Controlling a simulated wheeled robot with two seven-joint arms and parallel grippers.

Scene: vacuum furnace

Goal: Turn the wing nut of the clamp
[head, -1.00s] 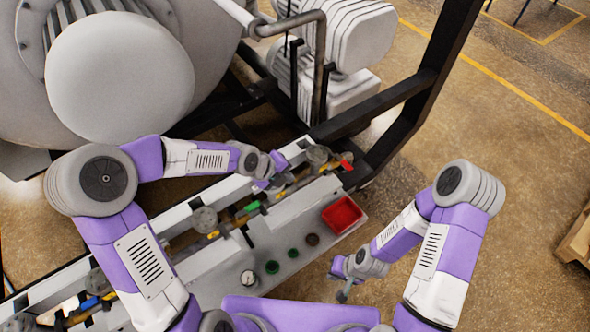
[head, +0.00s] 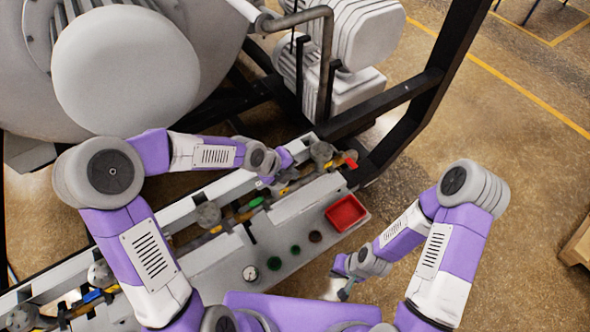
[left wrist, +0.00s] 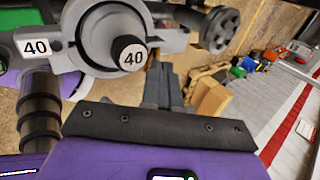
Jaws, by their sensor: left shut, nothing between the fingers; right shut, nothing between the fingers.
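In the left wrist view a grey round clamp body (left wrist: 100,38) marked 40 fills the upper left. A black cylindrical end (left wrist: 130,54), also marked 40, sticks out from it. I cannot clearly make out a wing nut on the clamp. My left gripper (left wrist: 164,84) is shut and empty, its dark fingers close to the lower right of the clamp; contact cannot be told. In the head view my left gripper (head: 268,181) is over the pipe line behind the panel, and the clamp is too small to pick out. My right gripper (head: 344,294) is shut and empty, low, right of the panel.
A grey control panel (head: 290,222) with dials carries a red tray (head: 347,212). Valves with coloured handles, one red (head: 351,163) and one green (head: 257,202), line the pipe behind it. A black frame post (head: 425,100) stands right of them. Open floor lies further right.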

